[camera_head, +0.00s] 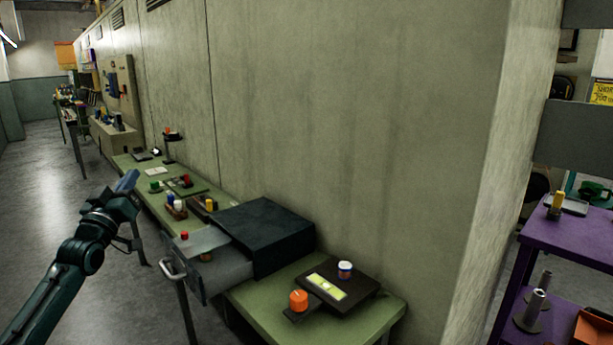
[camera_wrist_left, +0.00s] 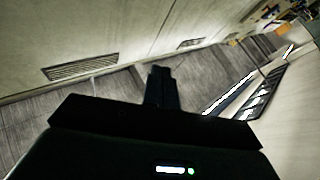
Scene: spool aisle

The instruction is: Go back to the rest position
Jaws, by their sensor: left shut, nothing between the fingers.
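My left arm comes in from the lower left of the head view, and its gripper (camera_head: 128,181) is raised over the aisle floor, left of the green bench (camera_head: 262,306). In the left wrist view the fingers of the left gripper (camera_wrist_left: 161,88) are dark and together, with nothing between them. The gripper touches nothing that I can see. My right gripper is not in view.
A dark cabinet (camera_head: 264,234) with an open grey drawer (camera_head: 222,273) sticks out toward the aisle. An orange spool (camera_head: 298,300) and a black tray (camera_head: 352,291) are on the bench. A purple shelf (camera_head: 567,240) stands at the right. The aisle floor (camera_head: 60,190) is clear.

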